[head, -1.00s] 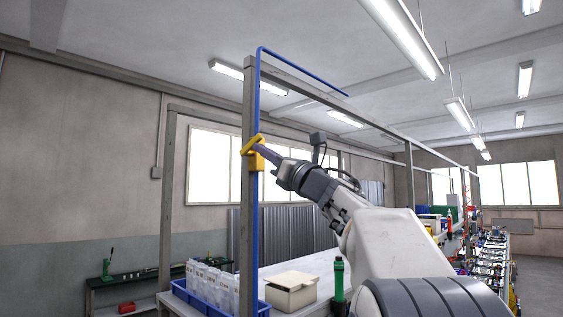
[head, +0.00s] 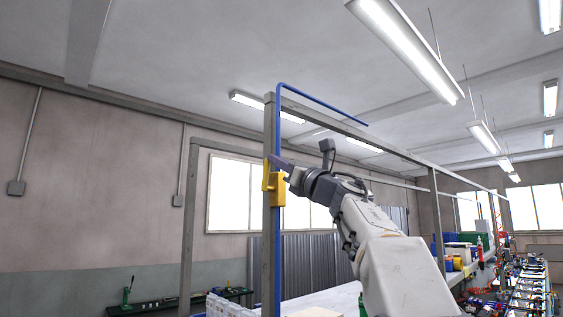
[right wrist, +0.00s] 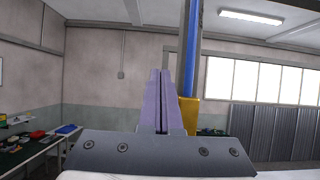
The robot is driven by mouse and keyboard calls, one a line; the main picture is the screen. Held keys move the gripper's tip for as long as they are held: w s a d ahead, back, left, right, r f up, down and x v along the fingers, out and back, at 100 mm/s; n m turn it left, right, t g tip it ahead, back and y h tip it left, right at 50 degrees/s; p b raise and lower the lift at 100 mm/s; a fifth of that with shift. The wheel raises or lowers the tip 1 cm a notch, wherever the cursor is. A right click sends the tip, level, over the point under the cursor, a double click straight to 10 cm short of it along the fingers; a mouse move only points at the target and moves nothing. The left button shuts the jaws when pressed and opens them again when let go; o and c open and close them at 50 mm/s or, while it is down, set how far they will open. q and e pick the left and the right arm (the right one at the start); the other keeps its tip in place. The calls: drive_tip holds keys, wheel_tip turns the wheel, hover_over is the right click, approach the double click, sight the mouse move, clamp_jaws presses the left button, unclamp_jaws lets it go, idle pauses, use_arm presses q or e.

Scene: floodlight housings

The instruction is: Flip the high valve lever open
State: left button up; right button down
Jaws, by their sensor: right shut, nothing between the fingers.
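The yellow valve (head: 275,188) sits high on the blue pipe (head: 278,130), beside the grey post. Its yellow lever (head: 266,175) looks close to upright, along the pipe. My right gripper (head: 272,158) is shut and empty, its purple-grey fingers at the top of the valve. I cannot tell whether they touch it. In the right wrist view the shut fingers (right wrist: 160,100) point up, and yellow valve parts (right wrist: 188,115) show just right of them, partly hidden. My left gripper is not in view.
A grey post and overhead rail frame (head: 270,230) stands right by the valve. Below it is a bench (head: 335,300) with pale items. Another bench (head: 180,303) stands by the left wall. The air left of the post is clear.

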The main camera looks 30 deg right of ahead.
use_arm(q)
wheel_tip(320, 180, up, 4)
drive_tip(key=p, duration=0.3)
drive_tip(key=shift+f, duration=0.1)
use_arm(e)
drive_tip(key=shift+w+a+r+g, duration=0.15)
drive_tip(key=shift+w+r+g, duration=0.4)
drive_tip(key=shift+w+g, duration=0.15)
drive_tip(key=shift+f, duration=0.1)
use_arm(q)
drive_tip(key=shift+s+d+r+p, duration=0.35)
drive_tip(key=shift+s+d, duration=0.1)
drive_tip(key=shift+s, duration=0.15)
use_arm(e)
drive_tip(key=s+d+r, duration=0.2)
drive_tip(key=s+r, duration=0.5)
drive_tip(key=s, duration=0.4)
drive_tip(key=shift+d+r, duration=0.25)
drive_tip(key=shift+d, duration=0.05)
